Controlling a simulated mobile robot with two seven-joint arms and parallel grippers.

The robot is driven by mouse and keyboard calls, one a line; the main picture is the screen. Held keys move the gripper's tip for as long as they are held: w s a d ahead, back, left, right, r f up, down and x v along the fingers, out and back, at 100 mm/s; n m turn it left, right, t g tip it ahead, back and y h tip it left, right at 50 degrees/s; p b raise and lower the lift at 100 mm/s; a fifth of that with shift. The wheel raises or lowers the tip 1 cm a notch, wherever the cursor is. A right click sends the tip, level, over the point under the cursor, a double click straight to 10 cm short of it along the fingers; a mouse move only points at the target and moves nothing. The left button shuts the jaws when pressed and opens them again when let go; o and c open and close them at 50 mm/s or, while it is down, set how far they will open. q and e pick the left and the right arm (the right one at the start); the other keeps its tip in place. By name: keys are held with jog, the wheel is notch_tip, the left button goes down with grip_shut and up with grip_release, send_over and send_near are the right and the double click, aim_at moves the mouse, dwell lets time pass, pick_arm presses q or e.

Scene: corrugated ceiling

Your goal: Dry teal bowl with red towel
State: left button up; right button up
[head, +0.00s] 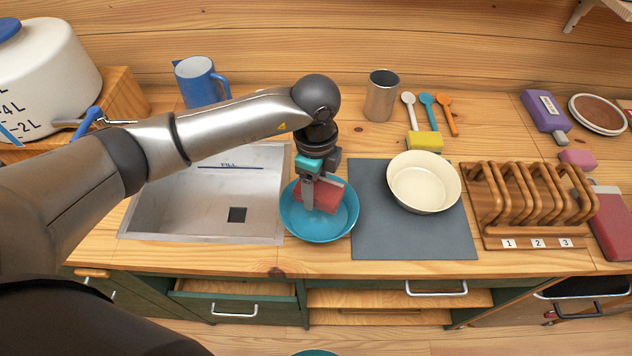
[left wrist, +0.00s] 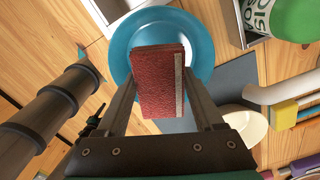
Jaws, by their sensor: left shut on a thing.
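The teal bowl (head: 342,226) sits upright on the wooden counter between the sink and the grey mat. It also shows in the left wrist view (left wrist: 203,50). My left gripper (head: 316,198) points down over the bowl and is shut on the red towel (head: 325,196), a folded block with a pale edge strip. In the left wrist view the towel (left wrist: 158,80) lies between the two fingers, in front of the bowl's inside. I cannot tell whether the towel touches the bowl. My right gripper is not in view.
A cream bowl (head: 424,182) sits on the grey mat (head: 385,240). A wooden rack (head: 530,205) stands to the right, the metal sink (head: 190,215) to the left. A drawer (head: 235,300) below is partly open.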

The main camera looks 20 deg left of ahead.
pick_arm(q)
jog(key=b, duration=0.4)
send_over(316, 213)
notch_tip(316, 213, down, 5)
jog(key=shift+f, duration=0.15)
jog(key=shift+f+b, duration=0.7)
jog(key=shift+b, duration=0.05)
jog(key=shift+f, duration=0.15)
jog(key=shift+f+b, duration=0.3)
jog(key=shift+f, duration=0.15)
